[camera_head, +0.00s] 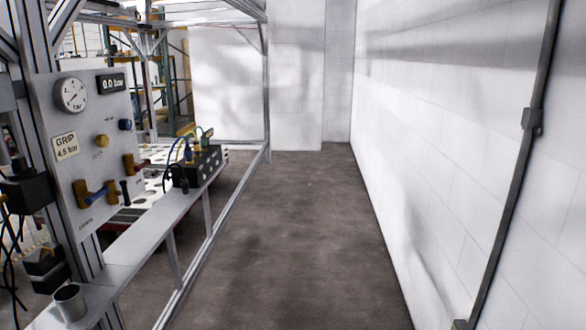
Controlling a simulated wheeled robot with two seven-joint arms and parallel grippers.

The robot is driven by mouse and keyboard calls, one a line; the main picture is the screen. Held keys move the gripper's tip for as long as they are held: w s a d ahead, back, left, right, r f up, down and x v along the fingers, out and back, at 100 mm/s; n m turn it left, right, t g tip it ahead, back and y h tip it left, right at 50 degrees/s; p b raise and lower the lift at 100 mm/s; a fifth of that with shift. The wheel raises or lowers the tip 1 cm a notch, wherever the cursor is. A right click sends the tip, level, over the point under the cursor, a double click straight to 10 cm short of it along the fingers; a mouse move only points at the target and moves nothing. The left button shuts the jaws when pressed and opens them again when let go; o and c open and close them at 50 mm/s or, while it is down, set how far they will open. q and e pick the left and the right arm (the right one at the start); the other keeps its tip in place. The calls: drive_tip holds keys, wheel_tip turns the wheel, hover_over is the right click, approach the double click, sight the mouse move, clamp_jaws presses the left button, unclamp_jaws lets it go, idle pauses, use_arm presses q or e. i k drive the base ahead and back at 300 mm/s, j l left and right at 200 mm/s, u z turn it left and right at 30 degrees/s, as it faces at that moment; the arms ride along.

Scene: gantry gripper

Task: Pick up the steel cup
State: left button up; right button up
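The steel cup (69,302) is a small grey metal cup. It stands upright on the near end of a narrow grey shelf (135,255), at the lower left of the head view. Its dark open top shows. Neither of my grippers is in the head view, and nothing of mine touches the cup.
A grey panel (98,150) with a gauge (71,95), a pressure display and coloured valve handles stands above the shelf. A black box (196,167) with cables sits further along the shelf. The floor (300,230) is clear up to the white wall (440,130) at right.

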sight(72, 303)
drive_tip(key=u, duration=1.3)
drive_tip(key=l+u, duration=0.2)
drive_tip(key=u, duration=0.2)
drive_tip(key=l+u, duration=0.2)
drive_tip(key=u, duration=0.2)
